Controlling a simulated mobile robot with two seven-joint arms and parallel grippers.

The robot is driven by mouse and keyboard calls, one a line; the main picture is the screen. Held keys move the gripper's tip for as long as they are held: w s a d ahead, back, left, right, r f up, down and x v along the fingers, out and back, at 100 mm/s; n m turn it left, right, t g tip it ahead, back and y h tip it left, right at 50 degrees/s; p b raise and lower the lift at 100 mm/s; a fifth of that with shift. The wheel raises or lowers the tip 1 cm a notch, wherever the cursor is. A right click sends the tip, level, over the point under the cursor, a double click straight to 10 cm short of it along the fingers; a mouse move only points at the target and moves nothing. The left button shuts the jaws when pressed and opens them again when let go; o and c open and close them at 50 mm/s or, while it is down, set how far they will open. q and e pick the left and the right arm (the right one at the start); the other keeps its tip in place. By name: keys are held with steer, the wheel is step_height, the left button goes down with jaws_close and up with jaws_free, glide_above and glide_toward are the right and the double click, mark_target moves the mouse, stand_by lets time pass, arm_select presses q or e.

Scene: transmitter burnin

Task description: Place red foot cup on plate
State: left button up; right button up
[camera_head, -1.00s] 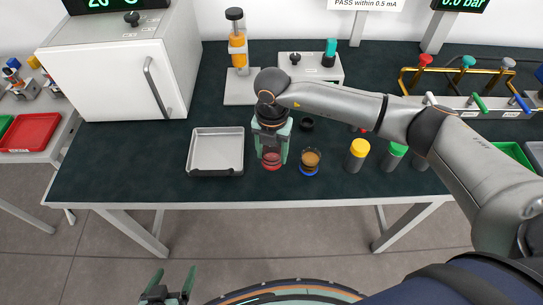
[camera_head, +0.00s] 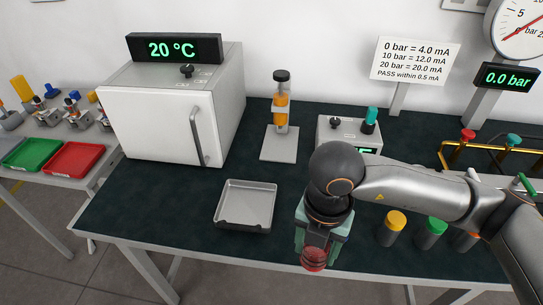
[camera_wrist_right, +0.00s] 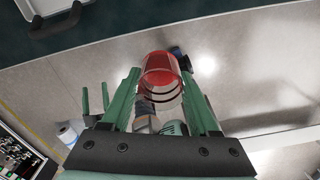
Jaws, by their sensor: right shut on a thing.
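A clear cup with a red foot (camera_head: 314,259) is held in my right gripper (camera_head: 317,243), near the table's front edge. In the right wrist view the red foot (camera_wrist_right: 160,68) shows between the two teal fingers (camera_wrist_right: 160,92), with floor behind it. The right gripper is shut on this cup. The shallow grey metal tray (camera_head: 246,226) is the only plate-like thing near it. It lies empty on the table, left of the gripper, and its corner shows in the wrist view (camera_wrist_right: 42,26). Two separated teal prongs, apparently my left gripper (camera_wrist_right: 95,103), show at the wrist view's left.
Yellow-capped (camera_head: 392,228) and green-capped (camera_head: 431,234) containers stand right of my right gripper. A white oven (camera_head: 160,120) stands behind left. An orange cylinder stand (camera_head: 281,125) is behind the tray. Clear dark tabletop (camera_head: 150,195) lies left of the tray.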

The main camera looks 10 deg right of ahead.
steer(key=n, duration=0.4)
steer(key=w+d+n, duration=0.1)
steer(key=n, duration=0.1)
steer(key=shift+r+n, duration=0.25)
steer(key=shift+n, duration=0.05)
steer(key=n, duration=0.3)
steer(key=d+n, duration=0.1)
steer(key=n, duration=0.1)
steer(key=shift+w+r, duration=0.1)
steer(key=shift+w, duration=0.15)
steer(key=w+d+r+n, duration=0.1)
steer(key=d+n, duration=0.1)
steer(key=n, duration=1.3)
steer(key=w+d+r+n, duration=0.1)
steer(key=w+d+n, duration=0.1)
steer(key=n, duration=1.4)
steer(key=shift+d+r+p, duration=0.2)
steer(key=shift+d+p, duration=0.2)
steer(key=shift+d, duration=0.4)
